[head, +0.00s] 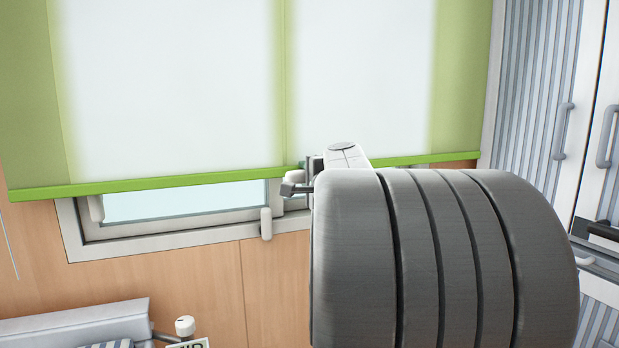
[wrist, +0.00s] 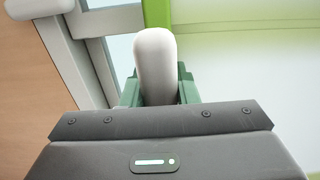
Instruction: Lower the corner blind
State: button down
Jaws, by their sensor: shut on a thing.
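The green-edged blind (head: 170,85) covers most of the window in the head view. Its bright green bottom bar (head: 150,183) hangs above the lower window frame, leaving a strip of glass uncovered. My gripper (head: 298,187) is at this bar, partly hidden behind my own arm. In the wrist view, the green jaws of my gripper (wrist: 157,88) are shut on a pale rounded handle (wrist: 155,55), which stands in front of the bottom bar (wrist: 157,12). How the handle joins the bar is hidden.
The window frame (head: 160,242) has pale latches (head: 266,222) below the bar. Wood panelling (head: 200,285) lies beneath. A striped cabinet (head: 535,90) with grey handles stands at right. A cushioned seat (head: 75,325) and a white knob (head: 185,326) are at lower left.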

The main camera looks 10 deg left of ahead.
notch_tip(320, 180, down, 22)
jog(key=b, duration=2.2)
jog(key=shift+f, duration=0.35)
jog(key=c, duration=1.3)
grip_release()
jog(key=shift+o, duration=0.9)
jog(key=shift+s, duration=0.1)
